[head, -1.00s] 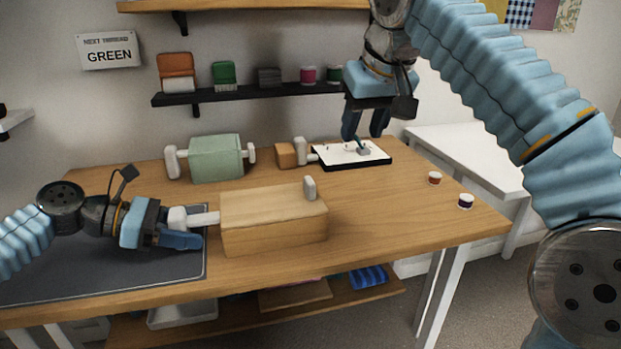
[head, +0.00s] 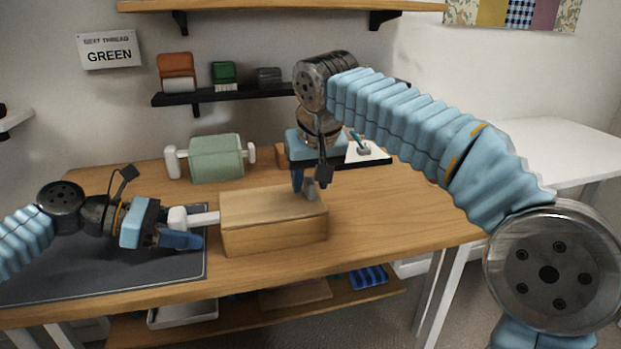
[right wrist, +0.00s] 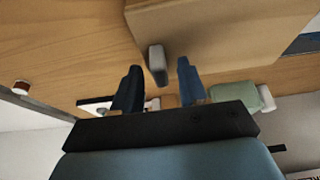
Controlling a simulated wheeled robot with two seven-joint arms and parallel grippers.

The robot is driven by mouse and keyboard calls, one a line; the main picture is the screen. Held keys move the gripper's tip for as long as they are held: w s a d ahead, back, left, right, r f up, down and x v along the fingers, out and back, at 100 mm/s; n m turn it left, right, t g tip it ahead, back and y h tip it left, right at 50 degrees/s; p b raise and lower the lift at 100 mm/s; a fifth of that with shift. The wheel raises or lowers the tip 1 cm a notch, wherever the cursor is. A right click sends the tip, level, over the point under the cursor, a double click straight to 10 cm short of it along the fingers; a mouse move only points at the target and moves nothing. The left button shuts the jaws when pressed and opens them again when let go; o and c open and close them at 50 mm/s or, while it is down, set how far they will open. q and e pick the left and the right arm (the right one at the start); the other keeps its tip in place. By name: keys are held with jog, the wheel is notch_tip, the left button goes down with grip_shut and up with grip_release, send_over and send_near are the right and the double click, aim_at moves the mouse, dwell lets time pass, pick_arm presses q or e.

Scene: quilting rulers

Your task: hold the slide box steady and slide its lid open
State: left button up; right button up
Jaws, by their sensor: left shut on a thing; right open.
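The slide box (head: 273,238) is a light wooden box on the table, with its lid (head: 255,204) on top. A small grey upright knob (head: 310,189) stands near the lid's right end; the knob also shows in the right wrist view (right wrist: 157,64). A white handle (head: 204,218) sticks out from the box's left side. My left gripper (head: 182,229) is shut on this handle. My right gripper (right wrist: 159,80) is open at the knob, which appears between its two fingertips in the right wrist view. I cannot tell whether a finger touches the knob.
A green roll (head: 216,158) with white ends stands at the back left. A white tray (head: 366,154) with a dark edge lies behind my right gripper. A dark mat (head: 100,280) lies under my left arm. The table's right part (head: 410,205) is clear where visible.

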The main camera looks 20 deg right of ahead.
jog(key=shift+f, duration=0.15)
grip_shut()
jog(key=d, duration=1.2)
jog(key=shift+d, duration=0.3)
jog(key=shift+w, duration=0.1)
grip_release()
